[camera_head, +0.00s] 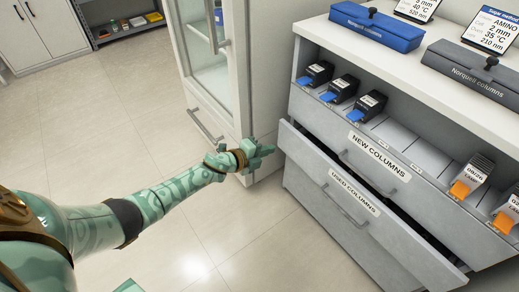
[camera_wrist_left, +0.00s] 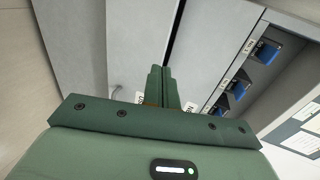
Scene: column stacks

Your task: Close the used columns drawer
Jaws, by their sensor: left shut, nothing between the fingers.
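The used columns drawer (camera_head: 395,238) is a grey drawer with a bar handle (camera_head: 350,207) and a "USED COLUMNS" label. It stands partly open, with a dark gap along its top, widest at the right. My left gripper (camera_head: 267,150) is shut and empty beside the drawer's left end. Whether it touches the front cannot be told. In the left wrist view the shut fingers (camera_wrist_left: 162,82) point at the grey fronts near a dark gap; the drawer front (camera_wrist_left: 130,45) is left of it. My right gripper is out of view.
Above is the "NEW COLUMNS" front (camera_head: 340,135), with a shelf of black boxes with blue tabs (camera_head: 315,74) and orange-tabbed ones (camera_head: 472,177). Blue (camera_head: 376,27) and dark (camera_head: 475,75) cases sit on the counter. A glass-door cabinet (camera_head: 215,60) stands behind my gripper. The floor at left is clear.

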